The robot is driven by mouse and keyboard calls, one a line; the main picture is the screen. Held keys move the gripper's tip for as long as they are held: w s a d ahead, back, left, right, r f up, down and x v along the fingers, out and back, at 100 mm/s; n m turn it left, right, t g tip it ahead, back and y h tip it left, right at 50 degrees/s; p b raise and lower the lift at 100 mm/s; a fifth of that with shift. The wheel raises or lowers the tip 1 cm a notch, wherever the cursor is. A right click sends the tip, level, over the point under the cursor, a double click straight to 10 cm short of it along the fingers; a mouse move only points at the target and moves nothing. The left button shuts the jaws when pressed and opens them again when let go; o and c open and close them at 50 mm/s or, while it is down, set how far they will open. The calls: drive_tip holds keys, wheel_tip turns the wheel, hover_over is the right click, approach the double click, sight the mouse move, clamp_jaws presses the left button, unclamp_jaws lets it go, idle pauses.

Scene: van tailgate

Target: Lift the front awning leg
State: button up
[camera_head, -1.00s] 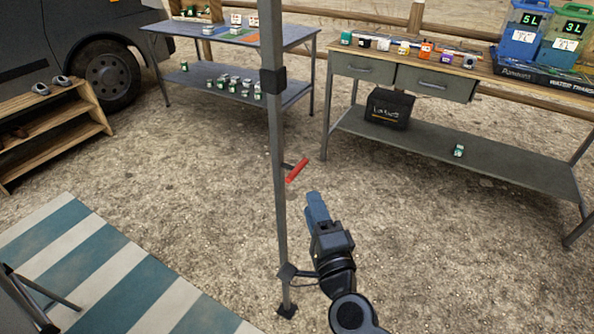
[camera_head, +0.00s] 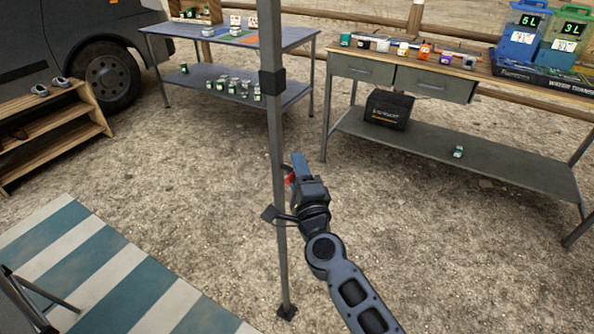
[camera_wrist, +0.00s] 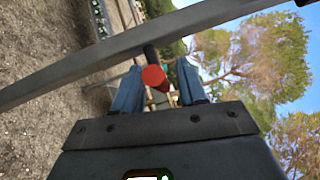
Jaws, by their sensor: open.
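The front awning leg (camera_head: 277,130) is a grey upright pole in the head view, standing on a dark foot (camera_head: 287,311) on the ground. A red handle (camera_head: 290,180) sticks out from it, mostly hidden behind my gripper (camera_head: 298,163). In the wrist view the leg (camera_wrist: 100,56) runs slanting across the picture. The red handle's round end (camera_wrist: 153,76) shows between the two blue fingers of my gripper (camera_wrist: 156,86). The fingers are open, one on each side of the handle, with visible gaps. I cannot tell whether either finger touches it.
A grey workbench (camera_head: 460,169) stands at the back right and a blue-topped table (camera_head: 165,27) at the back left. A wooden shoe rack (camera_head: 45,138) and striped mat (camera_head: 95,282) lie to the left. The gravel right of the leg is clear.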

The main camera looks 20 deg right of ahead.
clamp_jaws()
idle(0.3)
idle(0.3)
